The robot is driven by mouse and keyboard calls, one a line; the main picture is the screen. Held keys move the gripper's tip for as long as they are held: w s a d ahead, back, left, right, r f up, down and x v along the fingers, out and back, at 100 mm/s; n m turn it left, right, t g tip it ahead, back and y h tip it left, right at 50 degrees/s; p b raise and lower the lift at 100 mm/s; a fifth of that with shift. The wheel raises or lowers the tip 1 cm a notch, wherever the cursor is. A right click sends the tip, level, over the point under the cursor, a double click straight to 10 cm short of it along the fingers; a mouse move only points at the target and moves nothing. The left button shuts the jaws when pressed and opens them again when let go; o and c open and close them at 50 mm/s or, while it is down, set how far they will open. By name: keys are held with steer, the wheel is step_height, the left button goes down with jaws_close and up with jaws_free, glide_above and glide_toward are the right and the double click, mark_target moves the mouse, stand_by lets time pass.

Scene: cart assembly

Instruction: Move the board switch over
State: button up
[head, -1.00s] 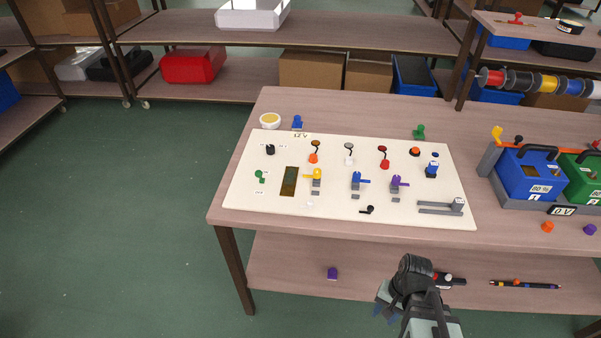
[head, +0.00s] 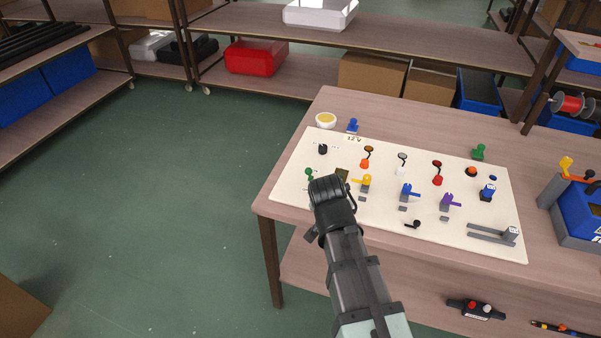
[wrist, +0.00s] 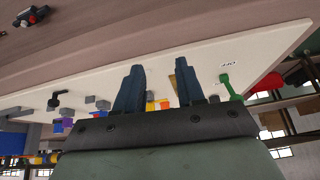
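The white board (head: 290,190) lies on the table, with several levers and knobs on it. A small green switch (head: 309,173) is near its left edge, partly hidden by my arm in the head view. In the wrist view the green switch (wrist: 230,87) leans beside a printed label, to the right of my fingers. My gripper (wrist: 159,65) has its two dark fingers apart with nothing between them. In the head view my arm's end is over the board's left front edge, and its fingertips are hidden.
Yellow (head: 365,182), blue (head: 408,190) and purple (head: 448,202) levers stand to the right on the board. A black knob (head: 322,149) is behind the green switch. A blue battery box (head: 580,215) is at the far right.

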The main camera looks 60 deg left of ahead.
mark_target(308, 171)
steer(key=s+a+r+n+t+y, duration=0.1)
steer(key=s+a+r+t+y, duration=0.1)
steer(key=a+r, duration=0.4)
steer(key=s+a+y, duration=0.1)
steer(key=s+a, duration=0.1)
steer(key=a, duration=0.2)
steer(key=shift+s+a+r+t, duration=0.2)
steer(key=shift+a+r+t, duration=0.2)
steer(key=x, duration=0.8)
steer(key=shift+d+r, duration=0.1)
steer(key=shift+r, duration=0.05)
steer(key=c, duration=0.6)
steer(key=shift+w+a+r, duration=0.3)
steer(key=shift+w+a, duration=0.3)
steer(key=shift+a, duration=0.05)
steer(key=shift+w+a, duration=0.1)
steer(key=shift+a, duration=0.05)
steer(key=shift+w+a, duration=0.5)
steer(key=shift+a, duration=0.05)
